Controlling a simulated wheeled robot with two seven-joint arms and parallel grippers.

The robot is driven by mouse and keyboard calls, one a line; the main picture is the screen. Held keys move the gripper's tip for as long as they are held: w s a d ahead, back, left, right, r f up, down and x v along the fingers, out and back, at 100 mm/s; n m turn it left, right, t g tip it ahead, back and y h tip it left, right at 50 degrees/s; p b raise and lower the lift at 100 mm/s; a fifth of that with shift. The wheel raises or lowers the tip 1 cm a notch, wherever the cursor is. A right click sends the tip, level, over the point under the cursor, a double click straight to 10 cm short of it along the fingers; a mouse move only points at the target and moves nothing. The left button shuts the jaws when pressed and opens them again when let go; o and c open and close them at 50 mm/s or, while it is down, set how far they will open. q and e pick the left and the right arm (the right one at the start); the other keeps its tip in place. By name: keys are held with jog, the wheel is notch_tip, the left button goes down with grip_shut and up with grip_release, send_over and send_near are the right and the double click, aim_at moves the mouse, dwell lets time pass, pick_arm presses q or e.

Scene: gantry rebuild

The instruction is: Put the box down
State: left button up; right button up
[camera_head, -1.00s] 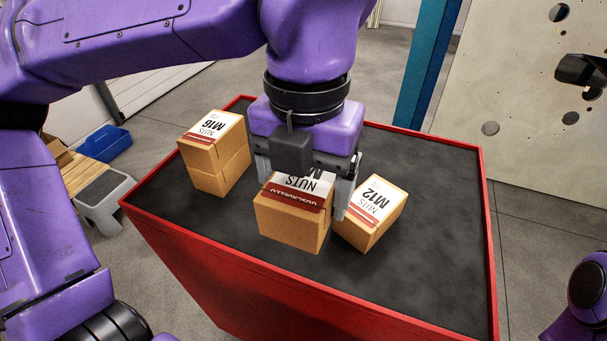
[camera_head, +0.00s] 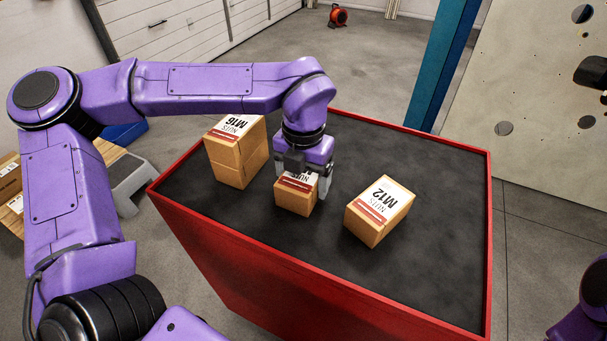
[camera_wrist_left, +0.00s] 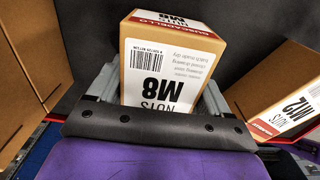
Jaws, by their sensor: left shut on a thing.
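A small brown cardboard box (camera_head: 295,197) with a white "NUTS" label is between the fingers of my left gripper (camera_head: 304,184). In the left wrist view its label reads "M8" (camera_wrist_left: 168,62), and the gripper's grey fingers (camera_wrist_left: 158,100) are shut on its two sides. The box is upright over the black top of the red cabinet (camera_head: 440,200). I cannot tell for sure whether its base touches the top. Part of its label is hidden by the gripper. My right gripper is out of view.
The M16 box stack (camera_head: 238,160) stands close to the left of the held box. The M12 box (camera_head: 378,213) sits to the right, turned at an angle. A raised red rim (camera_head: 488,240) edges the cabinet top. The back and right of the top are clear.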

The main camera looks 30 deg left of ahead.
pick_arm(q)
jog(key=shift+s, duration=0.1)
jog(key=shift+f, duration=0.15)
jog(key=o, duration=1.3)
jog(key=shift+o, duration=0.2)
notch_tip(320, 180, up, 12)
jog(key=shift+r+b, duration=0.2)
jog(key=shift+b, duration=0.15)
